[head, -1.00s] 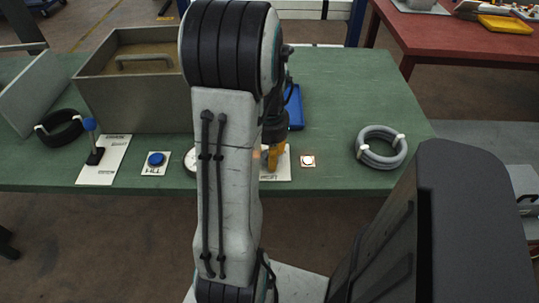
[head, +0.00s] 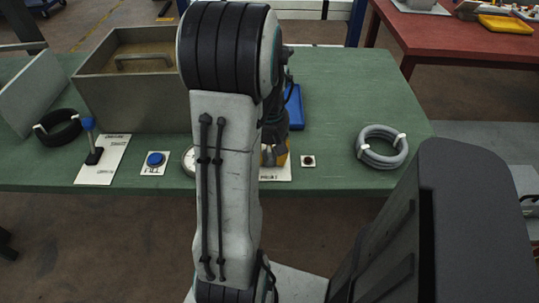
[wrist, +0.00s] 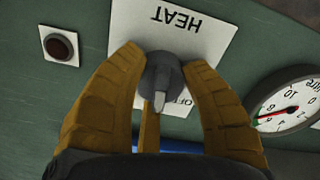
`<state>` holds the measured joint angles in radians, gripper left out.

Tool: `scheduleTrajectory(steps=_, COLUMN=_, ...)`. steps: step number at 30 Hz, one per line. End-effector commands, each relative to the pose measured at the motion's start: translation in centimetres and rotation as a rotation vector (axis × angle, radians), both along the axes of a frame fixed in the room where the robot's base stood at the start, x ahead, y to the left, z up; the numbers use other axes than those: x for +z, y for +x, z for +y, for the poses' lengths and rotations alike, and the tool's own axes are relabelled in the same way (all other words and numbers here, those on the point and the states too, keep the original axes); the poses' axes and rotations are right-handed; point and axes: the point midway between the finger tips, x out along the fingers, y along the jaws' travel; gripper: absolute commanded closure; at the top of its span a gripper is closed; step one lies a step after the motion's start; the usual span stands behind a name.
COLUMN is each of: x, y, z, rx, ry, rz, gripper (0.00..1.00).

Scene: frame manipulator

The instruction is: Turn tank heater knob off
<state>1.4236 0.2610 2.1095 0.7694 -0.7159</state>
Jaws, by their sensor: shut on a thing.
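The grey heater knob (wrist: 160,75) sits on a white plate marked HEAT (wrist: 175,25), seen upside down in the wrist view. My gripper (wrist: 162,58) has its yellow fingers around the knob and is shut on it. The knob's light pointer points down the wrist picture, beside the partly covered word OFF (wrist: 184,101). A small round indicator lamp (wrist: 62,47) on a white square is dark; it also shows dark in the head view (head: 308,161). In the head view, my arm and gripper (head: 274,155) cover most of the HEAT plate (head: 282,177).
A round gauge (wrist: 290,102) stands close beside the knob. On the green table (head: 335,90) are a blue-topped lever (head: 88,125), a blue FILL button (head: 155,159), a grey tank (head: 150,98), a black coil (head: 58,128) and a grey coil (head: 381,147).

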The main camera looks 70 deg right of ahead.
Motion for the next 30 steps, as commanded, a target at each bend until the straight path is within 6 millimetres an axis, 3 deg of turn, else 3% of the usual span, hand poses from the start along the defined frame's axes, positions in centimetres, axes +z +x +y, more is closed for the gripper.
scheduleTrajectory(steps=15, x=-0.28, y=-0.05, z=0.25, rx=0.445, ry=0.010, rz=0.000, gripper=0.91)
scheduleTrajectory(steps=30, x=-0.27, y=-0.06, z=0.29, rx=0.639, ry=0.011, rz=-0.001, gripper=0.91)
